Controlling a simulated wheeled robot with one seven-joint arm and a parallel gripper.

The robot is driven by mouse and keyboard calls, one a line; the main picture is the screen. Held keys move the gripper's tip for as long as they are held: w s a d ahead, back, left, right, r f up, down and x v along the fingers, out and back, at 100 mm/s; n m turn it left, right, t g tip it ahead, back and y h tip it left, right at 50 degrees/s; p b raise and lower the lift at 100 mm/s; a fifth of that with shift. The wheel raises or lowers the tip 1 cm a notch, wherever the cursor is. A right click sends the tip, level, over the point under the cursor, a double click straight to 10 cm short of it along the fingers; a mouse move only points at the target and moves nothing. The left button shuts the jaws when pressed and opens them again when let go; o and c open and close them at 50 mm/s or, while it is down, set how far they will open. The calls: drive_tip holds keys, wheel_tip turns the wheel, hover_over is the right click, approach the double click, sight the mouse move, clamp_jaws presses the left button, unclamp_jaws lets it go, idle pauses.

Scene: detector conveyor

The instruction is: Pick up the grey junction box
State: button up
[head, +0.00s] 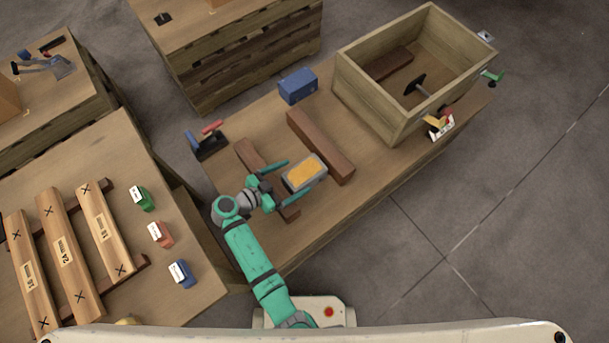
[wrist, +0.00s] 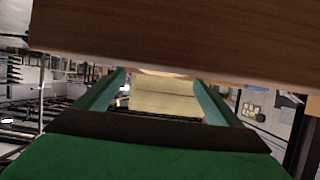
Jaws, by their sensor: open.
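A grey box with an orange-yellow top (head: 304,173) is on the wooden table in the head view, between two dark brown wooden bars. My gripper (head: 297,177) is open, with one teal finger along the box's upper left side and the other along its lower right side. The box's near end lies between the fingers; whether they touch it cannot be told. In the wrist view, both fingers of my gripper (wrist: 158,92) are spread apart, with a pale block-like shape (wrist: 168,97) between them. I cannot tell whether that shape is the box.
Brown bars (head: 320,146) flank the box. A blue box (head: 298,86) and a red-and-blue item (head: 208,141) stand behind. A wooden crate (head: 381,109) stands at the right end. Another table (head: 130,150) at left holds several boards and small coloured boxes.

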sight(304, 171)
drive_tip(key=shift+x, duration=3.05)
drive_tip(key=shift+a+f, duration=0.1)
drive_tip(key=shift+f, duration=0.05)
drive_tip(key=shift+w, duration=0.1)
drive_tip(key=c, duration=1.9)
drive_tip(key=shift+w, duration=0.1)
drive_tip(key=shift+c, duration=1.2)
drive_tip(key=shift+r, duration=5.1)
